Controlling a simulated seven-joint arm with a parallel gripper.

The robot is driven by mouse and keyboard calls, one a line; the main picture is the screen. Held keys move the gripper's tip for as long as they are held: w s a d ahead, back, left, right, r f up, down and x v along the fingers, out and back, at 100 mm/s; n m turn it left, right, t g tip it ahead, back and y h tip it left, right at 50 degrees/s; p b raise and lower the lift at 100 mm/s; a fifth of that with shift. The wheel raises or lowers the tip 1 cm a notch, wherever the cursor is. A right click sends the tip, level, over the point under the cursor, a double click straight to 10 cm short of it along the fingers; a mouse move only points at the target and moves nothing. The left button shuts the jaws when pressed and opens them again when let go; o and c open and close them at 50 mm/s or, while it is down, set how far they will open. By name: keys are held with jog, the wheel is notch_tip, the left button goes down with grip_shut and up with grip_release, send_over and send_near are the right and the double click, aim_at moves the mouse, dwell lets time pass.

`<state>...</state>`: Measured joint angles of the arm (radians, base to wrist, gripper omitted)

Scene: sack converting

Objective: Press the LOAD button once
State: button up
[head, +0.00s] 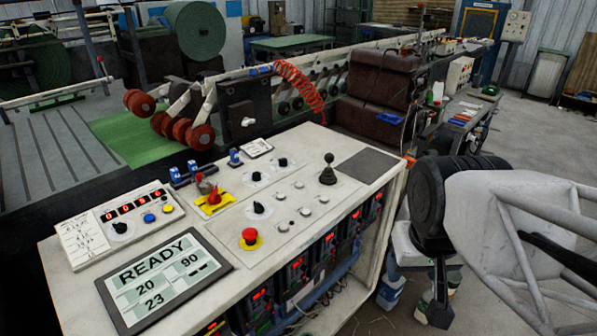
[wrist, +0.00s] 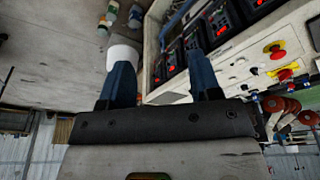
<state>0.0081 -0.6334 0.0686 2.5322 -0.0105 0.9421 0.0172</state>
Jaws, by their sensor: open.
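The control console (head: 225,262) fills the middle of the head view. Several small pale round buttons (head: 294,198) sit on its sloped panel. No LOAD label is readable, so I cannot tell which one is LOAD. A display (head: 160,280) reads READY with 20, 90 and 23. In the wrist view my gripper (wrist: 162,63) is open, with two blue fingers apart and nothing between them. The console (wrist: 292,25) is at upper right there, beyond the fingers and apart from them. In the head view my arm is at the right, beside the console; its fingertips are not clear.
A red mushroom button (head: 249,237) on a yellow ring stands on the panel, with a red switch (head: 213,196) and a black lever (head: 328,170) farther back. A counter box (head: 122,217) sits at left. A red coiled hose (head: 299,88) hangs behind. Space above the panel is clear.

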grip_shut()
dwell(1.5)
